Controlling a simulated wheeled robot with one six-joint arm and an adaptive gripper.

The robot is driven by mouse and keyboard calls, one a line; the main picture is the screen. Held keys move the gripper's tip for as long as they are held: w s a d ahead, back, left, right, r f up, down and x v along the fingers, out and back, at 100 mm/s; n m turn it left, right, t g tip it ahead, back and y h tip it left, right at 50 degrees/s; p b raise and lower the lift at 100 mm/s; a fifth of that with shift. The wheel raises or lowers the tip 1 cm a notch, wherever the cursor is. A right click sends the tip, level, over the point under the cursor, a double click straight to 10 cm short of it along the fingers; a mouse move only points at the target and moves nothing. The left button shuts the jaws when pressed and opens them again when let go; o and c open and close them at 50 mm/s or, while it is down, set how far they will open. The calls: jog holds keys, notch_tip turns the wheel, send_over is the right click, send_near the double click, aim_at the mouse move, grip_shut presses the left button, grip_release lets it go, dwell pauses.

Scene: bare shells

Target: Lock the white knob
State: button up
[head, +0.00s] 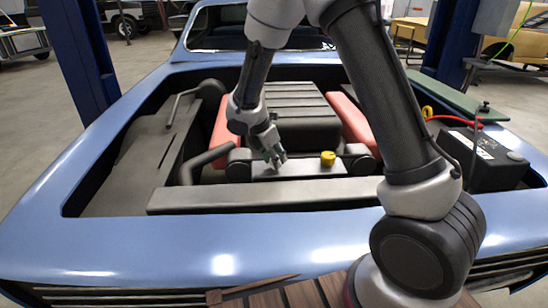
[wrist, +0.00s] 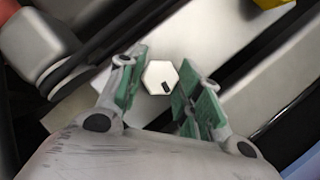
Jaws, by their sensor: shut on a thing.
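The white knob (wrist: 160,77) is a small hexagonal cap with a dark mark near its lower right edge, seen from above in the wrist view. It sits on a pale flat surface in the engine bay. My gripper (wrist: 158,88) has its green-padded fingers on both sides of the knob and is shut on it. In the head view my gripper (head: 274,157) points down at the middle of the bay, and the knob is hidden or too small to make out there.
A yellow cap (head: 328,158) stands just right of my gripper. Around the blue car's bay (head: 225,235) are a black hose (head: 207,160), red side covers (head: 352,120), a battery (head: 484,162) with a red cable at the right, and a green board (head: 455,97).

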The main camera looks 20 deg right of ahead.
jog(key=m+g, duration=0.1)
jog(key=m, duration=0.3)
jog(key=shift+w+g, duration=0.2)
jog(key=shift+g, duration=0.2)
jog(key=m+g, duration=0.1)
jog(key=m, duration=0.3)
jog(key=m+g, duration=0.1)
jog(key=m, duration=0.3)
jog(key=shift+w+g+y, duration=0.15)
jog(key=shift+g+y, duration=0.15)
jog(key=shift+g, duration=0.1)
jog(key=shift+m+g+y, duration=0.5)
jog(key=shift+m+y, duration=0.1)
jog(key=shift+m, duration=1.5)
jog(key=o, duration=1)
jog(key=shift+r, duration=0.1)
jog(key=v, duration=1.2)
jog(key=shift+w, duration=0.1)
